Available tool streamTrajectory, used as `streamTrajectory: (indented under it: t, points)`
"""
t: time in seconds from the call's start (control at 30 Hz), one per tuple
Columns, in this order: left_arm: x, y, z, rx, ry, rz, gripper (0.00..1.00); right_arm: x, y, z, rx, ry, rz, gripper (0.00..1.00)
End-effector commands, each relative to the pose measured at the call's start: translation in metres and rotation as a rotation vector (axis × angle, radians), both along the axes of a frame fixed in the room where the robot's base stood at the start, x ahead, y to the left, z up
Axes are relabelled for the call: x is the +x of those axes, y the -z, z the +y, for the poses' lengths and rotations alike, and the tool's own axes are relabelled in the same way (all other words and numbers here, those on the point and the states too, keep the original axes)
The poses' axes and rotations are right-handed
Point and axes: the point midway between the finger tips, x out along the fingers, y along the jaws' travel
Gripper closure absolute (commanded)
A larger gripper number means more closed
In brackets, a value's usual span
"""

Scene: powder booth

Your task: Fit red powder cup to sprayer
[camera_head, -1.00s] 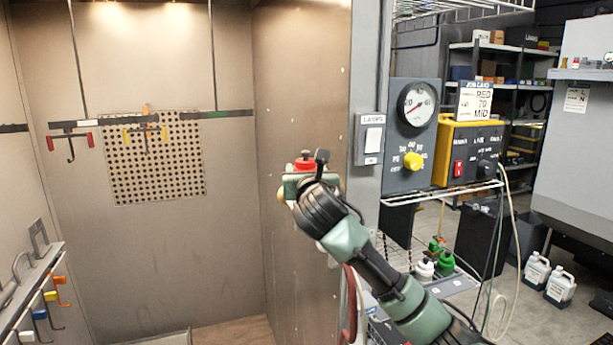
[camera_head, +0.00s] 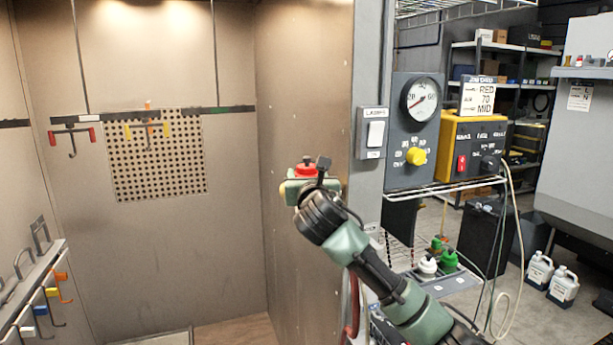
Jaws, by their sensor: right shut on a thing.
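My right gripper (camera_head: 307,184) is raised in front of the booth's right wall, at the end of my green and black arm. It is shut on the red powder cup (camera_head: 305,170), whose red top with a dark knob shows just above the jaws. The gripper hides the lower part of the cup. The sprayer cannot be made out clearly. My left gripper is not in view.
A white-topped cup (camera_head: 427,266) and a green cup (camera_head: 448,261) stand on a low cart at right. A gauge panel (camera_head: 409,177) and a yellow control box (camera_head: 450,150) are beside the booth. Coloured hooks (camera_head: 52,292) line a rail at left. The booth middle is clear.

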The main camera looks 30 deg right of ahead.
Motion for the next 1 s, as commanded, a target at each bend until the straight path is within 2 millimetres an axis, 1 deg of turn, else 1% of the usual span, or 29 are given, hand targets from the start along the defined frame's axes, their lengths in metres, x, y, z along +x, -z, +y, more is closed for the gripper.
streamTrajectory:
  t: [0.63,1.0]
  points:
    - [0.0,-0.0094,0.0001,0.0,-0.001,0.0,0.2,-0.0008,0.0006,0.0001,-0.001,0.0,0.0,0.81]
    - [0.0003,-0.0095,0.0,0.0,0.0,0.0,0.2,-0.0008,0.0016,0.0003,0.0,0.0,-0.001,0.81]
